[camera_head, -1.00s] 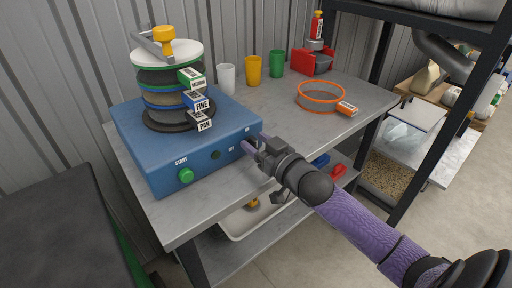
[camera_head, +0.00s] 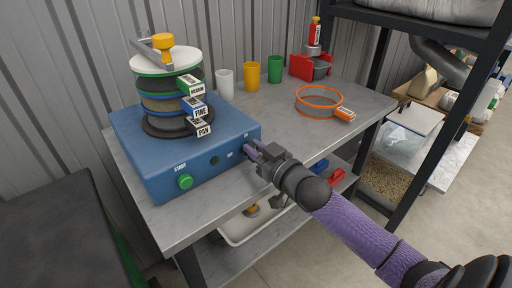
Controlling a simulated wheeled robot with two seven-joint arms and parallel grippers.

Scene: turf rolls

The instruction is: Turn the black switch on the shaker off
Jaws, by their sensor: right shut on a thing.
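The blue shaker (camera_head: 203,125) stands on the grey table with a stack of sieves (camera_head: 168,95) on top, labelled MEDIUM, FINE and PAN. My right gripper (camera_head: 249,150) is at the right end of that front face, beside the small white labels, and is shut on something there. The black switch is hidden behind the fingers, so its position cannot be seen. My left gripper is not in view.
White (camera_head: 226,82), yellow (camera_head: 251,76) and green (camera_head: 275,69) cups stand along the back of the table. An orange-rimmed sieve (camera_head: 319,108) lies at the right. A black shelf post (camera_head: 411,150) rises near my right arm. The tabletop between is clear.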

